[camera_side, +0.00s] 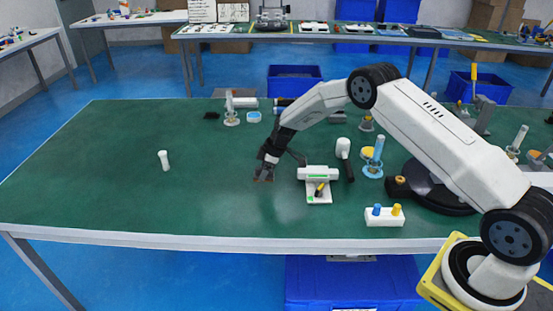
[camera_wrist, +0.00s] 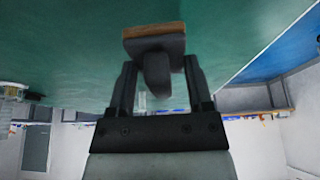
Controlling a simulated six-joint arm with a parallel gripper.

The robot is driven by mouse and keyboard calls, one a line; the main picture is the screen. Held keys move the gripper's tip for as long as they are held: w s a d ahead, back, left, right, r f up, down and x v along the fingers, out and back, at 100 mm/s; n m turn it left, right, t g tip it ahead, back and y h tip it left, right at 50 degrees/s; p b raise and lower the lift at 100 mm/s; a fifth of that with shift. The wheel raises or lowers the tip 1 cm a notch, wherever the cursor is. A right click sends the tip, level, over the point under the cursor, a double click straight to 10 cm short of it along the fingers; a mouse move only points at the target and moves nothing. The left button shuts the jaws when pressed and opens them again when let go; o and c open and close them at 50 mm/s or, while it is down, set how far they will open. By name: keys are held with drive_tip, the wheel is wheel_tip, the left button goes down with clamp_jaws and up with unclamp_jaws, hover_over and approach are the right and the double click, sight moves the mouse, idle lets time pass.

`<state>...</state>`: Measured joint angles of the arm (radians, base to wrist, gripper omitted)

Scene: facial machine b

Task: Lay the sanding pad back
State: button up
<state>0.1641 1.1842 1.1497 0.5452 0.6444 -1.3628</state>
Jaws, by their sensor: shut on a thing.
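My gripper (camera_side: 268,156) is low over the green table, left of the white device with a green strip. In the wrist view its two dark fingers (camera_wrist: 161,80) are closed on the dark grip of the sanding pad (camera_wrist: 154,44). The pad has a black block body and a brown lower layer. In the side view the pad (camera_side: 263,178) is a small dark shape below the fingertips, close to the table top. I cannot tell whether it touches the table.
The white device (camera_side: 318,174) stands just right of my gripper, with a white-headed tool (camera_side: 344,152) beyond it. A white block with blue and yellow knobs (camera_side: 384,216) is at the front right. A white cylinder (camera_side: 164,160) stands left. The table's front left is clear.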

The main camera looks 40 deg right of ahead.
sight(260, 187)
drive_tip(key=shift+w+f, duration=0.75)
drive_tip(key=shift+f, duration=0.15)
drive_tip(key=shift+w+f, duration=0.1)
drive_tip(key=shift+w+d+f, duration=0.1)
drive_tip(key=shift+w+f, duration=0.3)
drive_tip(key=shift+f, duration=1.4)
drive_tip(key=shift+f, duration=0.2)
drive_tip(key=o, duration=1.2)
drive_tip(key=shift+r, duration=0.1)
